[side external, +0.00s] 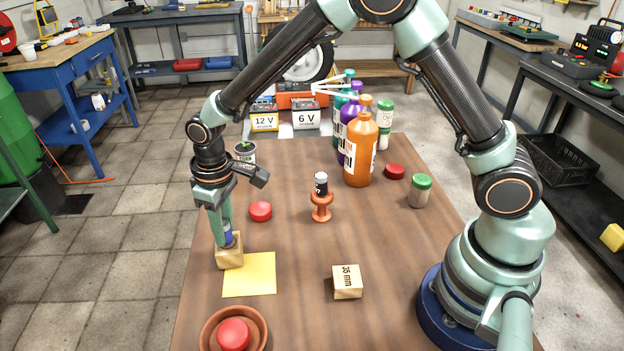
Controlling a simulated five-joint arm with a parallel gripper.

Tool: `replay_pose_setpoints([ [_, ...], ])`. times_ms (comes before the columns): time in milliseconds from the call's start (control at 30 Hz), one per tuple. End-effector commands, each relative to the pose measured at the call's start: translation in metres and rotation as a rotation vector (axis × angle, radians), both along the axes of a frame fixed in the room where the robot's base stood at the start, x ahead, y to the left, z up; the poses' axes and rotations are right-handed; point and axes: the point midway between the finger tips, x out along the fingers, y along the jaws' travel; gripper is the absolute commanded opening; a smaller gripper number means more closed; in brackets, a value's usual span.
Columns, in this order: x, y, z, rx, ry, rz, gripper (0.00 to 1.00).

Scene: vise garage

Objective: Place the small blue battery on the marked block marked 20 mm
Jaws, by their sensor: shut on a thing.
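My gripper (226,238) points down at the left of the table, its jaws shut on the small blue battery (228,232). The battery is upright and partly hidden between the fingers. It is at the top of a wooden block (229,259); I cannot tell whether it touches the block. No marking on that block can be read from here. A second wooden block (347,284), marked 35 mm, lies at the front middle of the table.
A yellow sheet (250,275) lies beside the left block. A black-and-white battery (321,182) stands on an orange stand (321,208). A red lid (260,211) lies behind. A clay dish (207,337) holds another red lid. Bottles (361,145) stand at the back.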

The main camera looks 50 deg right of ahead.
Motion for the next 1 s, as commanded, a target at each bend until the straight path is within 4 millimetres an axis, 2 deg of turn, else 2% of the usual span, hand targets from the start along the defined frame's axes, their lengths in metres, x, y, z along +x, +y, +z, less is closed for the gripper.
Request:
replay_pose_setpoints([
  [433, 0.0, 0.0, -0.007, 0.0, 0.0, 0.0, 0.0],
  [467, 0.0, 0.0, -0.007, 0.0, 0.0, 0.0, 0.39],
  [500, 0.0, 0.0, -0.006, 0.0, 0.0, 0.0, 0.54],
  [533, 0.0, 0.0, -0.006, 0.0, 0.0, 0.0, 0.61],
  [867, 0.0, 0.0, -0.005, 0.0, 0.0, 0.0, 0.61],
  [1000, 0.0, 0.0, 0.007, 0.002, -0.004, 0.0, 0.61],
])
